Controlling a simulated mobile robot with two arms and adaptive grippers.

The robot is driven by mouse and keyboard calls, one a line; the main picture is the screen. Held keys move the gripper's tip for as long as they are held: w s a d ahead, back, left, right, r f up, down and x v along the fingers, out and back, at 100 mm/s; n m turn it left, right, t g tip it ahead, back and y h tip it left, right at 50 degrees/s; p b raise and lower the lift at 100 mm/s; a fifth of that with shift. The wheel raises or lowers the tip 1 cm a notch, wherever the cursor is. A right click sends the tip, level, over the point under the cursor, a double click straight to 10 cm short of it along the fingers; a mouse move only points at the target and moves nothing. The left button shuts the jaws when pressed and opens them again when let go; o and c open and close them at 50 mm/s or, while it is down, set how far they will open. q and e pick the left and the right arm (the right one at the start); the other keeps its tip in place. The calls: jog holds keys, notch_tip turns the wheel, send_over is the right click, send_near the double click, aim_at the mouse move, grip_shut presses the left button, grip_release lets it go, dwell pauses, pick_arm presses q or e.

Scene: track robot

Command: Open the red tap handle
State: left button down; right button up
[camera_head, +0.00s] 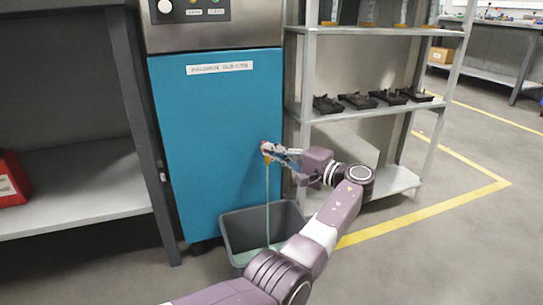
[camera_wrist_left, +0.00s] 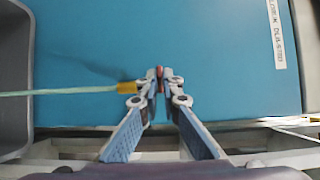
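The red tap handle (camera_wrist_left: 160,73) is a small red piece at the front of the blue cabinet. In the left wrist view it sits between the fingertips of my left gripper (camera_wrist_left: 161,84), which look closed on both sides of it. The brass-coloured spout (camera_wrist_left: 127,87) points to one side there. A pale green stream (camera_head: 267,205) runs from the tap down into a grey bin (camera_head: 236,237). In the head view my left gripper (camera_head: 272,153) is at the tap and hides most of it. My right gripper is in neither view.
The blue cabinet (camera_head: 215,130) stands behind the tap, with a control panel (camera_head: 189,11) above. A metal shelf (camera_head: 385,110) with several dark parts (camera_head: 358,101) is close on the right. A grey shelf with a red container (camera_head: 12,180) is on the left. Floor is open at far right.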

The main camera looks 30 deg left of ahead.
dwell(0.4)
pick_arm(q)
jog(key=c, duration=2.2)
grip_release()
jog(key=shift+o, duration=0.2)
